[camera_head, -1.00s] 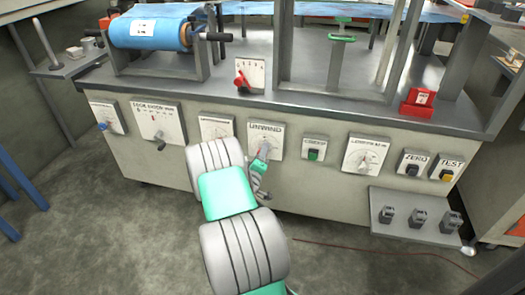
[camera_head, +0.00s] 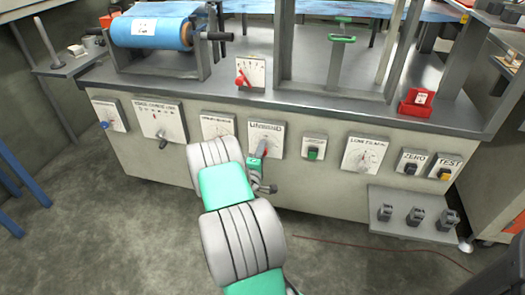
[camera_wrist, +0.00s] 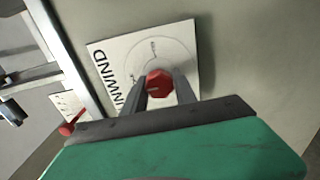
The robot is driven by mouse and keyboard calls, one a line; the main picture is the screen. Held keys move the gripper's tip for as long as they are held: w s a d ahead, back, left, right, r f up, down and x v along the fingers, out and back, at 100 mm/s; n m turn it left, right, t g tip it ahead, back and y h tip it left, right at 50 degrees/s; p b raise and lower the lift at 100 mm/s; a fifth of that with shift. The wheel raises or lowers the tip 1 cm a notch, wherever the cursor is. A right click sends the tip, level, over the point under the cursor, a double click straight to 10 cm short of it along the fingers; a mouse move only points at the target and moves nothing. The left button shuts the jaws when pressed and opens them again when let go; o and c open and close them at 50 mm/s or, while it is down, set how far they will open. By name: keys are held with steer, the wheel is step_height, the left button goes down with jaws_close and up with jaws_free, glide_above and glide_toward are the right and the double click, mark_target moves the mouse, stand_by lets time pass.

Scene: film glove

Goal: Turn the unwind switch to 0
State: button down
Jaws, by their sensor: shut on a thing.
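The unwind switch panel (camera_head: 268,130) is a white plate labelled UNWIND on the machine's front face. It also shows in the wrist view (camera_wrist: 116,58), turned on its side. Its red knob (camera_wrist: 159,86) is between the two dark fingers of my gripper (camera_wrist: 160,90), which is shut on it. A curved dial line shows around the knob. The dial numbers are too small or hidden to read, so the knob's setting cannot be told.
A red lever (camera_head: 242,79) stands above on the table edge. A low shelf with weights (camera_head: 400,226) juts out at right.

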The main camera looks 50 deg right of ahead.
steer(key=shift+w+a, duration=0.1)
steer(key=shift+w, duration=0.05)
steer(key=c, duration=1.2)
jaws_free()
steer(key=shift+o, duration=1)
steer(key=v, duration=0.7)
steer(key=shift+s+a, duration=0.3)
steer(key=shift+s, duration=0.05)
